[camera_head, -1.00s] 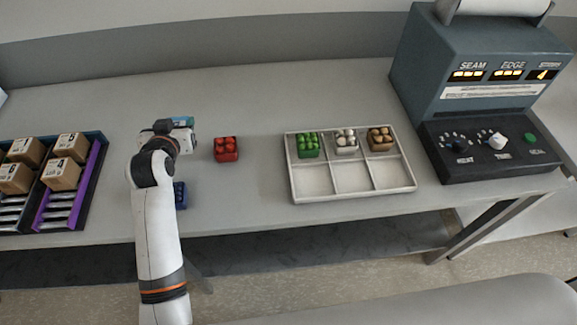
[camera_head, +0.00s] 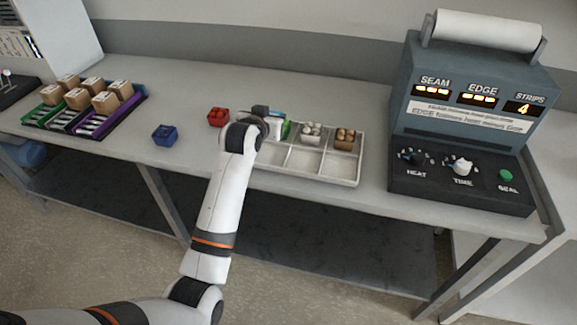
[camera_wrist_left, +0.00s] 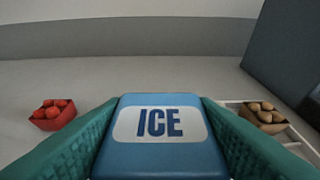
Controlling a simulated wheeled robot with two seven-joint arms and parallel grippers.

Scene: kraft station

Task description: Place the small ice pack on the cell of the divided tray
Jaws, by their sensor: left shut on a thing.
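In the left wrist view a blue ice pack (camera_wrist_left: 158,152) with a white "ICE" label sits between the two green finger pads of my left gripper (camera_wrist_left: 160,140), which is shut on it. In the head view my left gripper (camera_head: 266,122) is over the back left part of the divided tray (camera_head: 354,172), and my arm hides much of that side. The tray's back row holds a box of white items (camera_head: 311,132) and a box of brown items (camera_head: 345,139). Its front middle and right cells look empty. My right gripper is not in view.
A red box (camera_head: 218,117) stands left of the tray and a blue box (camera_head: 165,135) farther left. A rack with cartons (camera_head: 106,103) is at the far left. The sealing machine (camera_head: 462,185) stands to the tray's right.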

